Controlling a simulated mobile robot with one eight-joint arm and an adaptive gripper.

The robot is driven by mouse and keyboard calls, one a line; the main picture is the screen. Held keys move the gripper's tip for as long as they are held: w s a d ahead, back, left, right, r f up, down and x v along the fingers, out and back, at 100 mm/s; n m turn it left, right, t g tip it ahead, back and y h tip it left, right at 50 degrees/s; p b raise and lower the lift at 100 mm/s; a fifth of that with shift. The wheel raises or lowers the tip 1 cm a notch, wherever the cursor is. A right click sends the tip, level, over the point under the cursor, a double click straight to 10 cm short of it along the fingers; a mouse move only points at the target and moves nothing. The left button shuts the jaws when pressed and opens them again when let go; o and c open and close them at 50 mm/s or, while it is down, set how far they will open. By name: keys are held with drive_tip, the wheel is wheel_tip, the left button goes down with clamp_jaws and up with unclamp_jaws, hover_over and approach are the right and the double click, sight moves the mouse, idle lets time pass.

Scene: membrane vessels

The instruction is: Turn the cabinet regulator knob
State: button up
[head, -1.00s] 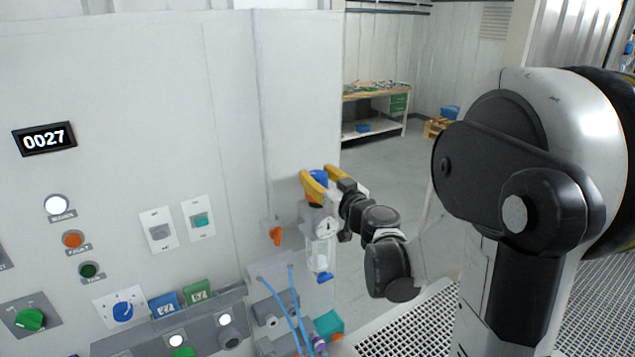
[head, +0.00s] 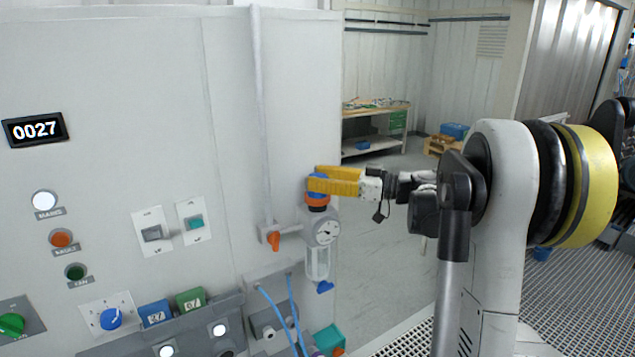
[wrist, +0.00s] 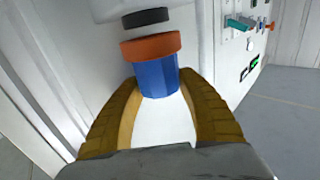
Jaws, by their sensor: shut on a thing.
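The regulator knob (head: 318,185) is blue with an orange ring (head: 317,200) beside it, on top of the regulator unit on the cabinet's right side. Below it are a round gauge (head: 326,232) and a clear bowl (head: 317,264). My gripper (head: 320,181) has yellow fingers and reaches in from the right at knob height. In the wrist view the blue knob (wrist: 158,78) sits between the two yellow fingers, which are shut on it. The orange ring (wrist: 150,46) lies just past the fingertips.
An orange valve handle (head: 273,240) on a pipe is left of the regulator. Blue hoses (head: 285,318) run below it. The cabinet front (head: 110,100) carries switches and lamps. A workbench (head: 375,128) stands far behind, with open floor before it.

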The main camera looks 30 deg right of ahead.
drive_tip(key=shift+n+g+y, duration=0.4)
drive_tip(key=shift+g, duration=0.1)
drive_tip(key=o, duration=0.9)
drive_tip(key=shift+a, duration=0.1)
drive_tip(key=shift+t, duration=0.3)
